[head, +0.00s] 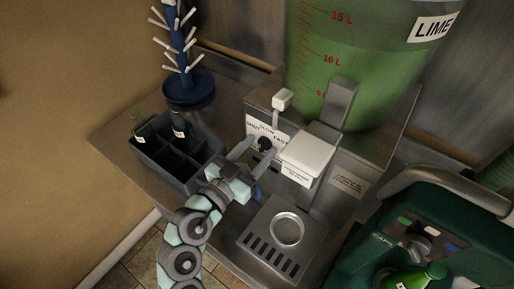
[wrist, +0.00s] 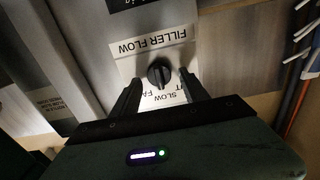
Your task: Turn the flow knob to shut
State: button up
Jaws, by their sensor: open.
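The flow knob (wrist: 159,73) is a small black round knob on a white label plate marked "FILLER FLOW" in the wrist view, where the lettering is upside down. In the head view the knob (head: 264,143) sits on the filler's front by a label reading "SHUT", "SLOW" and "FAST". My gripper (head: 246,151) is at the filler's front in the head view. In the wrist view my gripper (wrist: 159,88) is open, with one finger on each side of the knob and a gap at both sides. The exact knob setting is too small to tell.
A green-filled bucket labelled LIME (head: 350,60) stands above the filler. A drip tray (head: 283,240) lies in front, and a green capper (head: 430,235) is at right.

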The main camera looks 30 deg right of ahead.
jog(key=shift+c, duration=0.5)
grip_shut()
